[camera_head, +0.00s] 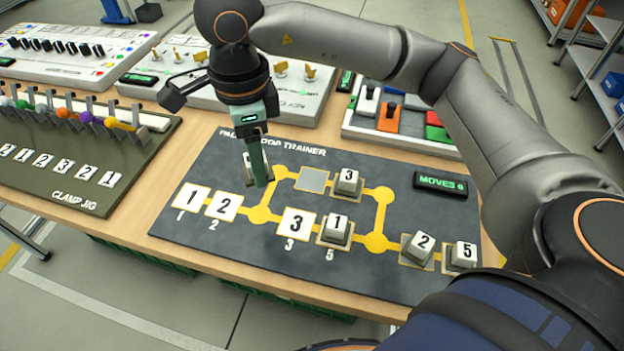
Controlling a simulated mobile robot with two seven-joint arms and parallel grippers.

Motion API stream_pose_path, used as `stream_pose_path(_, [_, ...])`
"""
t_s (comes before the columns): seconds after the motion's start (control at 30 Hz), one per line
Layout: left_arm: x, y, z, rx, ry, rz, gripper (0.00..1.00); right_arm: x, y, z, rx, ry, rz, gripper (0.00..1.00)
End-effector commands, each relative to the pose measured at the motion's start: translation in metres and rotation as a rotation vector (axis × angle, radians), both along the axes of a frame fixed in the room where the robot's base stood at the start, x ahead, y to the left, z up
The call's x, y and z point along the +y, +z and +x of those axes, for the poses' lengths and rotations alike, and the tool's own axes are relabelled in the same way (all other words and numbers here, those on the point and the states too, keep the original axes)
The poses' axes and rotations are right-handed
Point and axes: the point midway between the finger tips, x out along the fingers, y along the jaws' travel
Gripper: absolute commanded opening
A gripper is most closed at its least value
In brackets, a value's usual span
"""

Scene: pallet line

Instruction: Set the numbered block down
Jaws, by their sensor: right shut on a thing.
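The dark loop board (205,248) lies on the wooden table, with yellow tracks and nodes. My right gripper (258,181) points down at the board's left part, beside the yellow node; its jaws are shut on a block that is mostly hidden, so I cannot read its number or tell whether it touches the board. Raised blocks sit on the board: 3 (348,182), 1 (336,228), 2 (420,247) and 5 (463,255). Flat white squares read 1 (191,199), 2 (222,206) and 3 (296,223). A bare grey square (313,181) is left of block 3. My left gripper is out of view.
A green display (441,183) reads MOVES and a digit. The board's front strip is clear.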

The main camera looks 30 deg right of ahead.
Motion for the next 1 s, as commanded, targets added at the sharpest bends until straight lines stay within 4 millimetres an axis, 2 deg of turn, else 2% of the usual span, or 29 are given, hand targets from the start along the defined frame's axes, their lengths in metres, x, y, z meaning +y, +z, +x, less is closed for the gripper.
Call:
stream_pose_path(0.1, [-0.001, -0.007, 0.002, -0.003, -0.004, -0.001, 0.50, 0.008, 0.003, 0.002, 0.001, -0.254, 0.002, 0.00])
stream_pose_path(0.3, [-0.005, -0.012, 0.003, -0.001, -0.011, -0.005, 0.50, 0.019, 0.013, 0.002, 0.003, -0.650, 0.001, 0.00])
stream_pose_path(0.5, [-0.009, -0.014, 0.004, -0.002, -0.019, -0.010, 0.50, 0.025, 0.019, 0.002, 0.005, -0.897, -0.002, 0.00])
stream_pose_path(0.63, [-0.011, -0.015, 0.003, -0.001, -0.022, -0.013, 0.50, 0.024, 0.019, 0.002, 0.006, -0.963, -0.004, 0.00])
stream_pose_path(0.77, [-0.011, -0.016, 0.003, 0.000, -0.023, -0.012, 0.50, 0.004, 0.010, 0.003, 0.008, -0.981, -0.005, 0.00])
stream_pose_path(1.0, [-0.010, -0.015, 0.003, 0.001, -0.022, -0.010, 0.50, -0.056, -0.016, 0.010, 0.008, -0.983, -0.007, 0.00])
